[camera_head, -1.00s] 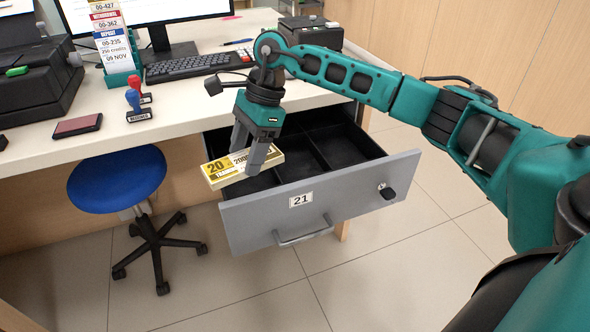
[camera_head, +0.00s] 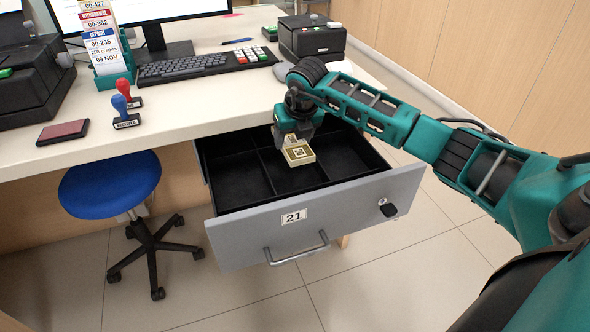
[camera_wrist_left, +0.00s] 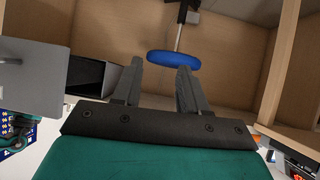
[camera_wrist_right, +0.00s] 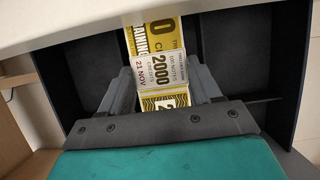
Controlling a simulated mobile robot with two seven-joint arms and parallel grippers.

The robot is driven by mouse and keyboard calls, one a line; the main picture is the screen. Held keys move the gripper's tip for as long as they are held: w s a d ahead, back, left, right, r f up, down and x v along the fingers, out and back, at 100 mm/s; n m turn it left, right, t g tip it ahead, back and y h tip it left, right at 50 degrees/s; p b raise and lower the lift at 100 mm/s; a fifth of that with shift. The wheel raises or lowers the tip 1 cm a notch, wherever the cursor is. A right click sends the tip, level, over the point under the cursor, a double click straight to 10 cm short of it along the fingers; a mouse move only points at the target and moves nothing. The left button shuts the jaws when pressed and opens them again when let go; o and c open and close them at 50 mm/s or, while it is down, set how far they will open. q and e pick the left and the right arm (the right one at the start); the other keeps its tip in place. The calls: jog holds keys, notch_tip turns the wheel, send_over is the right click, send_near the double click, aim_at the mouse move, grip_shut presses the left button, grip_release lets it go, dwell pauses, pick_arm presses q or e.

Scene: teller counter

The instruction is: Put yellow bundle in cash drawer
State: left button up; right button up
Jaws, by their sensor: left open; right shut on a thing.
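The yellow bundle (camera_head: 299,152) is a banknote stack with a white band. It also shows in the right wrist view (camera_wrist_right: 158,70), where the right gripper's (camera_wrist_right: 163,92) fingers close on its two sides. In the head view the right gripper (camera_head: 298,138) holds it over the cash drawer (camera_head: 262,232). The drawer is grey, pulled open, numbered 21, with black compartments. I cannot tell whether the bundle touches the drawer floor. The left gripper (camera_wrist_left: 160,88) is open and empty in its wrist view, and out of the head view.
The counter top (camera_head: 205,104) overhangs the drawer's back. On it stand a keyboard (camera_head: 185,70), stamps (camera_head: 125,110), a ticket holder (camera_head: 108,70) and a black device (camera_head: 312,38). A blue stool (camera_head: 110,183) stands left of the drawer. The drawer's left compartments are empty.

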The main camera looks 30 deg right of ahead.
aim_at(295, 145)
notch_tip(295, 145, down, 4)
jog(key=shift+f+b, duration=0.25)
jog(key=shift+b, duration=0.35)
notch_tip(295, 145, down, 5)
jog(key=shift+f+b, duration=0.1)
jog(key=shift+b, duration=0.65)
pick_arm(q)
jog(key=shift+w+d+f, duration=0.1)
jog(key=shift+d+f, duration=0.35)
jog(key=shift+f, duration=0.15)
pick_arm(e)
jog(key=shift+f, duration=0.1)
jog(key=o, duration=1.1)
pick_arm(q)
jog(key=shift+a, duration=0.1)
